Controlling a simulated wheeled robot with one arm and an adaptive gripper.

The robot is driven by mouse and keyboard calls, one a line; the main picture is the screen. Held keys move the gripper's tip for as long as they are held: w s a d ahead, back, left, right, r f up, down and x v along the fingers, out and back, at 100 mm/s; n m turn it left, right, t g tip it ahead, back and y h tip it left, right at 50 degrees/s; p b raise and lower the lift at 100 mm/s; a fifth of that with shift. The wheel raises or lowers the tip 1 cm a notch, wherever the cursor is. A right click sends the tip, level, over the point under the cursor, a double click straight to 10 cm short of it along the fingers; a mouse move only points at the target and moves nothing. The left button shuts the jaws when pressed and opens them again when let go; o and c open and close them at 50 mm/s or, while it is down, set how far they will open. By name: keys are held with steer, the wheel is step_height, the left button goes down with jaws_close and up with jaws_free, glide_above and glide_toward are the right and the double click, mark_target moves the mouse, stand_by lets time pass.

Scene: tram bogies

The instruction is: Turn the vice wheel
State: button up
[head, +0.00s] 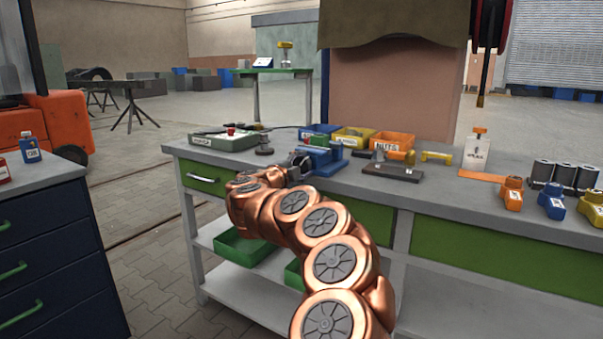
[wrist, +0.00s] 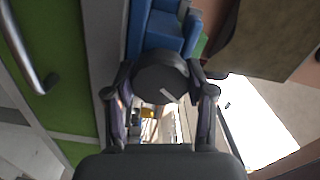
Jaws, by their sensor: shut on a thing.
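The blue vice (head: 322,157) stands on the grey workbench, near its front edge. In the wrist view the vice's blue body (wrist: 163,32) is at the top. Its dark round wheel (wrist: 160,78), with a light mark on its face, sits between my fingers. My gripper (wrist: 162,82) is shut on the wheel, one finger on each side of it. In the head view my gripper (head: 298,166) is at the front left of the vice, and my arm hides part of it. The wheel is too small and covered to make out clearly there.
A dark blue drawer cabinet (head: 50,250) is at left.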

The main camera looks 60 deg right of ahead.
steer(key=m+b, duration=0.1)
steer(key=m, duration=0.1)
steer(key=m+b, duration=0.3)
steer(key=m, duration=0.1)
steer(key=shift+f+b, duration=0.3)
steer(key=shift+f, duration=0.05)
steer(key=m+b, duration=0.4)
steer(key=m, duration=0.2)
steer(key=shift+m+b, duration=0.3)
steer(key=shift+m, duration=0.1)
steer(key=m+b, duration=0.4)
steer(key=m, duration=0.2)
steer(key=shift+b, duration=0.3)
steer(key=m+b, duration=0.3)
steer(key=m, duration=0.2)
steer(key=shift+w+r+m, duration=0.1)
steer(key=shift+m, duration=0.3)
steer(key=shift+r, duration=0.1)
steer(key=o, duration=1.2)
steer(key=shift+c, duration=0.2)
steer(key=shift+a, duration=0.2)
